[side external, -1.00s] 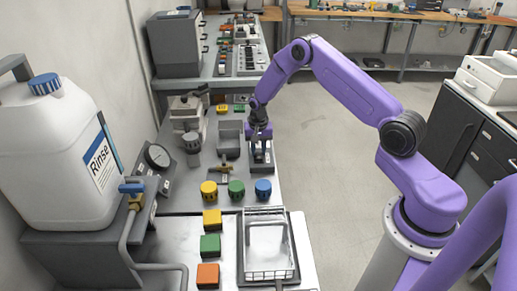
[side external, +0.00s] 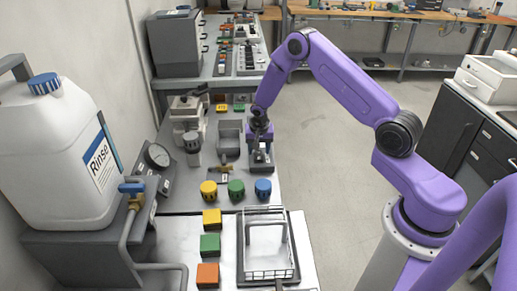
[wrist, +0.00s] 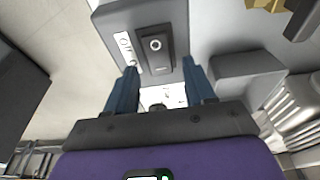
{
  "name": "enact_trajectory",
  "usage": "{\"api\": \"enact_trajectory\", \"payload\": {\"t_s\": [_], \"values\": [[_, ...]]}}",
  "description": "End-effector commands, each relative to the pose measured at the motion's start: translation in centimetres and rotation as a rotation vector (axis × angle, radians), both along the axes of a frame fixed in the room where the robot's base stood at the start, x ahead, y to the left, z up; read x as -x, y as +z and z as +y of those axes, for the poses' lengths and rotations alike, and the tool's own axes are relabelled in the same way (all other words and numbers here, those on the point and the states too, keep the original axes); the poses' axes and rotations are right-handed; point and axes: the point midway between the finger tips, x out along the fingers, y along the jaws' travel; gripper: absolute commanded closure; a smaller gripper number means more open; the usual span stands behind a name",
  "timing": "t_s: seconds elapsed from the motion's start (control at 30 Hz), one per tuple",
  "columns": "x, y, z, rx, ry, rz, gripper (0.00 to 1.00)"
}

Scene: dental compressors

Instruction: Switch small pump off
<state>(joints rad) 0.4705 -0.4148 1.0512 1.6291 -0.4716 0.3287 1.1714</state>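A grey switch box with a dark rocker switch (wrist: 155,48) shows ahead of my fingers in the wrist view. The rocker carries a small ring mark, and a pale label strip runs beside it. In the side view the switch box (side external: 261,158) stands near the right edge of the bench, just in front of my gripper (side external: 260,138). In the wrist view my gripper (wrist: 159,72) is open, with its two blue-grey fingers apart and nothing clasped between them. I cannot tell whether a fingertip touches the box, or the rocker's position. I cannot tell for sure which unit is the small pump.
Yellow, green and blue knobs (side external: 236,188) line the nearer bench. A wire basket (side external: 267,262) lies closer still. The floor to the right is clear.

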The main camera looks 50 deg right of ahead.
Motion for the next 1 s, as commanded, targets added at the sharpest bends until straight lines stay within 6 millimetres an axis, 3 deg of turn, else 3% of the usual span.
{"api": "enact_trajectory", "payload": {"t_s": [0.27,0.43,1.0], "values": [[0.0,0.1,0.2,0.0,0.003,0.0,0.47],[0.1,1.3,0.4,-0.001,0.004,-0.002,0.47],[1.7,11.1,1.9,0.0,0.002,-0.003,0.47]]}}
